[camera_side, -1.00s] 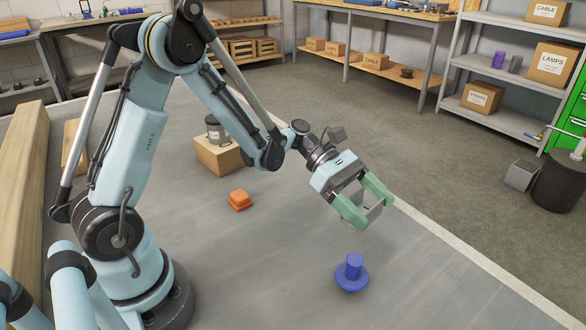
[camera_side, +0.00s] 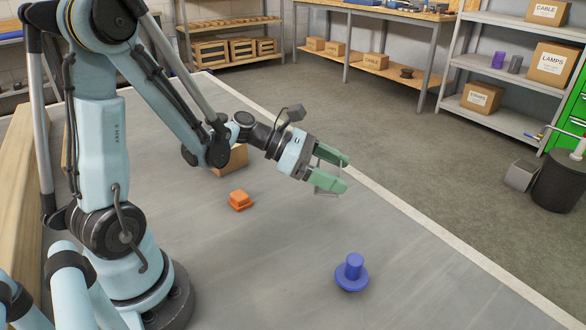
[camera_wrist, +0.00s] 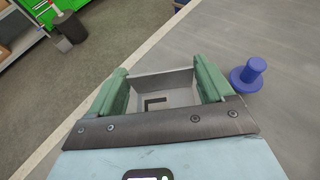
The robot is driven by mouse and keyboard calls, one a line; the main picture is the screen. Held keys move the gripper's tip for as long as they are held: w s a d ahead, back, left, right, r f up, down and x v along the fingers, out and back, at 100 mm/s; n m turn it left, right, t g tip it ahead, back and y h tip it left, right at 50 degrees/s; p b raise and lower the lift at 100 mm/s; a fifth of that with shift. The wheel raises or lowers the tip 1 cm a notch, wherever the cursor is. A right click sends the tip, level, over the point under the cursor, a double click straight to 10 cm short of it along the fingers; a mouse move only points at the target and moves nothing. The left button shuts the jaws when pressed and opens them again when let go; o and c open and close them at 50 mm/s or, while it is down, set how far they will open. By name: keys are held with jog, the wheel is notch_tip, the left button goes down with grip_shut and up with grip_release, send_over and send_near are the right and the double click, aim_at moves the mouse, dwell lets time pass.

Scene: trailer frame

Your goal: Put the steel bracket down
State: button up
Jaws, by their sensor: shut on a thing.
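In the wrist view the bracket (camera_wrist: 165,88) is a grey, angled piece with a rectangular slot, spanning between the two green fingers (camera_wrist: 162,84). Its lower part is hidden behind the gripper's dark front plate.
A blue flanged peg (camera_side: 352,272) stands on the grey surface (camera_side: 260,260), in front of the gripper. A cardboard-coloured box (camera_side: 231,160) is partly hidden behind my arm. The surface between the orange block and the blue peg is clear.

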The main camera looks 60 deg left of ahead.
jog(key=w+a+f, duration=0.1)
jog(key=a+f, duration=0.1)
jog(key=a, duration=0.1)
jog(key=w+a+f, duration=0.1)
jog(key=a+f, duration=0.1)
jog(key=a, duration=0.2)
jog(key=w+a+f, duration=0.1)
jog(key=a+f, duration=0.1)
jog(key=a, duration=0.1)
jog(key=shift+w+a+f, duration=0.3)
jog(key=shift+a+f, duration=0.05)
jog(key=shift+a, duration=0.05)
jog(key=shift+f, duration=2.05)
jog(key=shift+f, duration=0.2)
jog(key=o, duration=1.2)
jog(key=shift+r, duration=0.1)
